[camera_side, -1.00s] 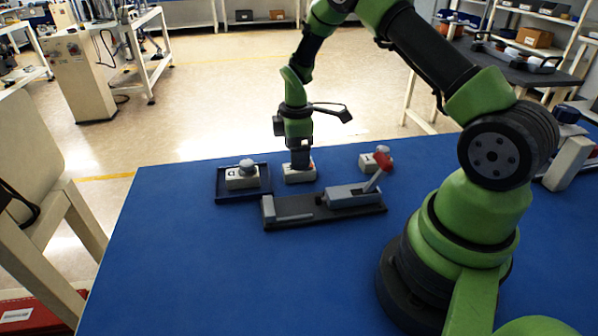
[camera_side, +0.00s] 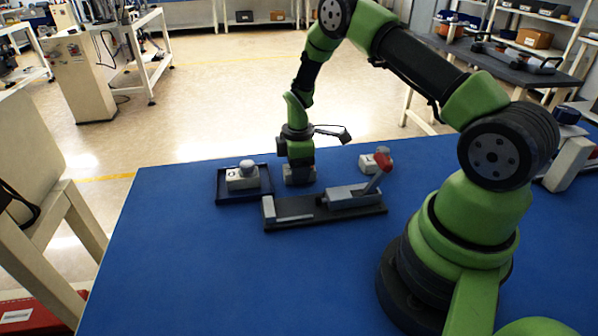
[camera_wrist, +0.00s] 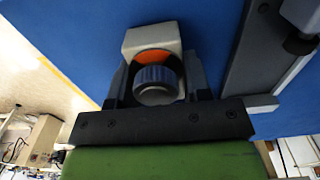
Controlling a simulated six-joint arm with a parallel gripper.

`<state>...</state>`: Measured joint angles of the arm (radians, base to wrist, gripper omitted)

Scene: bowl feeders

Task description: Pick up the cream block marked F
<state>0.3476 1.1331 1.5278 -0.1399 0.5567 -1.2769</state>
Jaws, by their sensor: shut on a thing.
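My gripper (camera_side: 299,178) points down at the far side of the blue table and is shut on a cream block (camera_wrist: 152,38). In the wrist view the block has a grey ribbed knob (camera_wrist: 156,85) with orange around it, between the two fingers. In the side view the fingers hide most of this block, and I see no letter on it. Another cream block with a grey knob (camera_side: 240,184) sits in a dark tray (camera_side: 222,198) on the left.
The front of the blue table (camera_side: 220,270) is clear.

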